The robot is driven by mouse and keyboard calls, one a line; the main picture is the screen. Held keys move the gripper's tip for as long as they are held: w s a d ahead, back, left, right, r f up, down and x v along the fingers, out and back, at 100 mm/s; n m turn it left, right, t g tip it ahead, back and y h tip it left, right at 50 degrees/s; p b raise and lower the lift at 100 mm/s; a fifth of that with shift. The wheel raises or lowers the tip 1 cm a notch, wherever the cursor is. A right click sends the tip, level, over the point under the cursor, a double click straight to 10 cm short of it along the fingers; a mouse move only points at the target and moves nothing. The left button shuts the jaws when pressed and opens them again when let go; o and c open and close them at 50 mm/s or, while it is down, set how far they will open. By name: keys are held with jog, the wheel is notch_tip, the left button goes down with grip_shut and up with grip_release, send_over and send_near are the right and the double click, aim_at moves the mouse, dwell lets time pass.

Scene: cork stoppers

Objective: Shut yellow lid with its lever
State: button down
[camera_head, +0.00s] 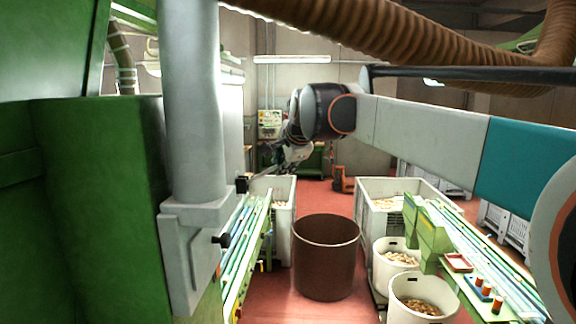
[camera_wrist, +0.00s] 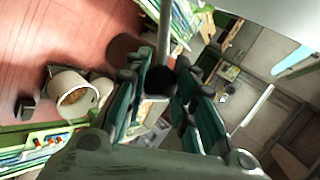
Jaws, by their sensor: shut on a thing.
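My gripper (camera_wrist: 162,78) fills the middle of the wrist view, its dark green fingers on either side of a dark round knob (camera_wrist: 160,80). A grey rod (camera_wrist: 165,32) runs up from the knob; it looks like the lever. The fingers are shut on the knob. In the head view my gripper (camera_head: 268,169) is small, at the end of my arm, beside the grey column's right side. The lever is hard to make out there. I cannot pick out a yellow lid in either view.
A grey column (camera_head: 192,110) and green machine (camera_head: 95,200) fill the left. A brown bin (camera_head: 326,262) stands on the red floor. White containers of corks (camera_head: 420,290) and a green bench (camera_head: 470,270) stand right. Red floor shows between them.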

jog(key=shift+a+r+n+h+p, duration=0.3)
jog(key=shift+r, duration=0.25)
jog(key=c, duration=1.3)
grip_release()
jog(key=shift+a, duration=0.1)
jog(key=shift+r, duration=0.15)
